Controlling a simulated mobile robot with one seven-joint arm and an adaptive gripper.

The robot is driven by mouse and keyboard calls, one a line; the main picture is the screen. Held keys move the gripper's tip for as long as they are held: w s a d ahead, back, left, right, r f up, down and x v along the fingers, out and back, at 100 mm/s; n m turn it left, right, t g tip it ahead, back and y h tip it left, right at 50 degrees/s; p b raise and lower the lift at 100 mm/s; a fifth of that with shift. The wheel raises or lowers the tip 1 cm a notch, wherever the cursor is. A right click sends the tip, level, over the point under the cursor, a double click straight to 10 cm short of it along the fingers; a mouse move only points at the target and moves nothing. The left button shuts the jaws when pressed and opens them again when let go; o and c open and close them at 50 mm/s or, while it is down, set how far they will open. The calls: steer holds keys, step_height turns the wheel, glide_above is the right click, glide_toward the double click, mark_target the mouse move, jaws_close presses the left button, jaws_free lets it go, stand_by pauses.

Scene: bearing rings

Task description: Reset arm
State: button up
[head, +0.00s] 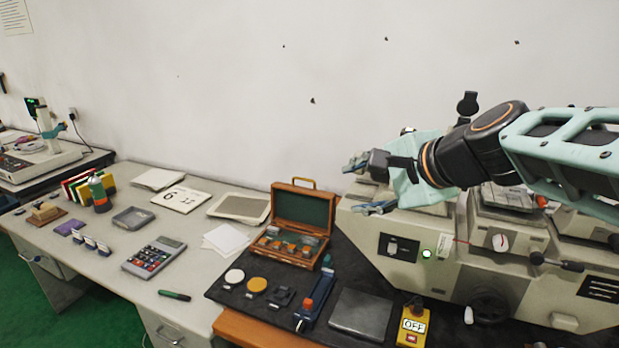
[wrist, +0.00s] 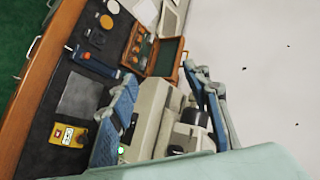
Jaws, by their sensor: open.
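My arm reaches in from the right in the head view, in front of the wall and above the beige machine (head: 450,240). My gripper (head: 362,185) points left over the machine's left end, with its two fingers spread apart. In the wrist view my gripper (wrist: 162,78) shows two blue-padded fingers with a wide gap. Nothing is held between them. The machine's beige body (wrist: 150,115) shows behind the gap. Part of the machine is hidden behind my arm in the head view.
An open wooden case (head: 302,220) with small parts stands left of the machine. On the dark mat lie a white disc (head: 234,276), a yellow disc (head: 257,285), a grey plate (head: 361,313) and a yellow OFF box (head: 413,326). A calculator (head: 154,257) lies farther left. The air above the desk is clear.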

steer(key=s+f+n+g+h, duration=0.2)
steer(key=s+f+n, duration=0.4)
steer(key=s, duration=0.3)
steer(key=s+f+n+g+h, duration=0.2)
steer(key=s+f+n, duration=0.4)
steer(key=s, duration=0.3)
steer(key=shift+s+n+h, duration=0.3)
steer(key=shift+s+n, duration=0.05)
steer(key=shift+n, duration=0.45)
